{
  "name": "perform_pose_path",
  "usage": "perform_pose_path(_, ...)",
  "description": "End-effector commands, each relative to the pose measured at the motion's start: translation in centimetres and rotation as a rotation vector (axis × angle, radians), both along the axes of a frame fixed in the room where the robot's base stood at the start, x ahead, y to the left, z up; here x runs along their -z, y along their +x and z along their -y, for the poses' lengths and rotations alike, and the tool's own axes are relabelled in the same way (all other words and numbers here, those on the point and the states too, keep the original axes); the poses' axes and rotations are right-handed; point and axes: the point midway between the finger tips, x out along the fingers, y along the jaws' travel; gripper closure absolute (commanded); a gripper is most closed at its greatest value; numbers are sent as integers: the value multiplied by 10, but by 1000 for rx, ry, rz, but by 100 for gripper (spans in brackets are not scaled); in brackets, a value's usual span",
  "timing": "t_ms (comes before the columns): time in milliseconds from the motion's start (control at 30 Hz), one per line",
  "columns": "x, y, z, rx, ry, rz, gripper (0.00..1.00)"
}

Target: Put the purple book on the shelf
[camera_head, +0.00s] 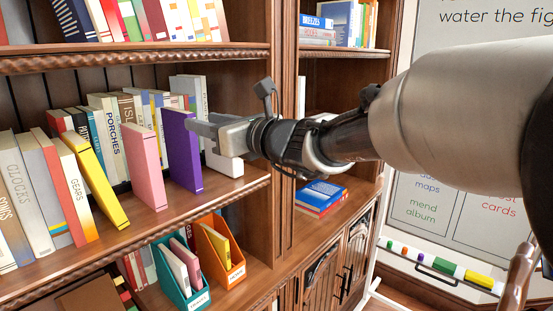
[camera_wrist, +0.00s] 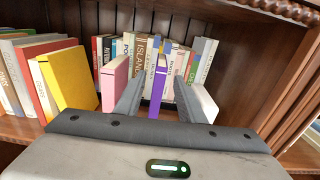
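The purple book (camera_head: 184,150) stands upright on the middle shelf (camera_head: 150,222), near its front edge. It also shows in the wrist view (camera_wrist: 157,88), spine toward me, between the two fingers. My gripper (camera_head: 197,126) reaches in from the right at the book's upper part. In the wrist view my gripper (camera_wrist: 159,92) has its fingers apart, one on each side of the book, with a narrow gap seen on both sides. Contact with the book cannot be made out. The far side of the book is hidden.
A pink book (camera_head: 145,167) and a yellow book (camera_head: 97,182) stand left of the purple one. A white object (camera_head: 226,166) is just right, partly behind my gripper. A row of books (camera_head: 109,140) fills the back. The shelf's wooden side panel (camera_head: 257,130) is close on the right.

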Motion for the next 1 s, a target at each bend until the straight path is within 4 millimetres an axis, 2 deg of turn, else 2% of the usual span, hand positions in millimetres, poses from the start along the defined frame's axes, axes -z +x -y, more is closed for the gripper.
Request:
perform_pose_path(67,3,-13,2,-26,-82,55,64)
perform_pose_path(133,11,-36,6,-73,-225,146,64)
perform_pose_path(267,47,-94,27,-220,-631,392,64)
perform_pose_path(367,89,-139,61,-373,-984,584,64)
perform_pose_path(467,132,-178,108,-556,-1325,746,64)
perform_pose_path(500,148,-192,129,-637,-1455,800,64)
perform_pose_path(600,179,-222,185,-847,-1738,901,64)
perform_pose_path(700,197,-243,232,-1040,-1945,953,64)
perform_pose_path(800,206,-256,265,-1183,-2072,973,64)
perform_pose_path(900,209,-262,281,-1261,-2133,978,64)
perform_pose_path(1000,210,-263,286,-1285,-2148,978,64)
